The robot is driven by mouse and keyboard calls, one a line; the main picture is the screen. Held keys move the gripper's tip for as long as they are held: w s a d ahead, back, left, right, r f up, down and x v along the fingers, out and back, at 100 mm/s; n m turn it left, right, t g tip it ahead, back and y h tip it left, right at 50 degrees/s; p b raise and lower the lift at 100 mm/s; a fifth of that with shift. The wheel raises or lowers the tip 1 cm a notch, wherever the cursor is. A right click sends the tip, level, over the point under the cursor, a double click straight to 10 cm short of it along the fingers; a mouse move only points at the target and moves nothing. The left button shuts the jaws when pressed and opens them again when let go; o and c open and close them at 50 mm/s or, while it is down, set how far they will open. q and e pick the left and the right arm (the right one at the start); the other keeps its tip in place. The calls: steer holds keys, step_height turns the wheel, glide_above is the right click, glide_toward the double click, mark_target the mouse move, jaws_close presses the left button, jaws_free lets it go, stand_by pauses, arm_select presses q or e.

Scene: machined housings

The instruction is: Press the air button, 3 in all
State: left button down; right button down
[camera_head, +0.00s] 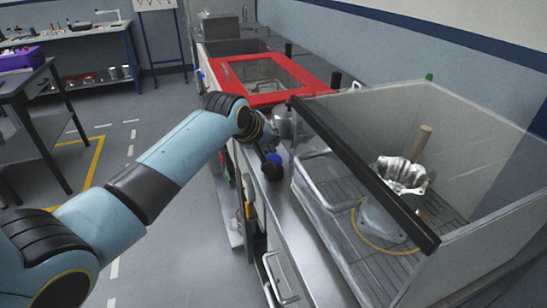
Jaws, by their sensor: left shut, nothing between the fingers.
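My left arm reaches in from the left, and its dark left gripper (271,169) points down over the steel counter edge. The gripper is shut and empty. A small round blue button (275,158) shows right beside the fingertips, partly hidden by them. I take it for the air button; I cannot tell whether the fingers touch it or whether it is pressed in. A shiny machined housing (403,175) sits inside the clear-walled booth (470,140) at the right. My right gripper is out of view.
A wooden-handled brush (421,143) stands at the housing in the booth. A black bar (365,180) runs along the booth's front top edge. A red-framed lid (262,76) lies behind the gripper. The steel counter (310,255) in front is clear.

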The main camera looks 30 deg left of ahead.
arm_select(q)
steer(key=shift+f, duration=0.15)
steer(key=shift+f, duration=0.3)
steer(key=shift+f+b, duration=0.35)
steer(key=shift+f, duration=0.45)
stand_by(0.8)
steer(key=shift+r+p, duration=1.25)
steer(key=shift+p, duration=0.1)
step_height(320, 180, up, 5)
steer(key=p, duration=0.5)
steer(key=shift+r, duration=0.1)
stand_by(0.3)
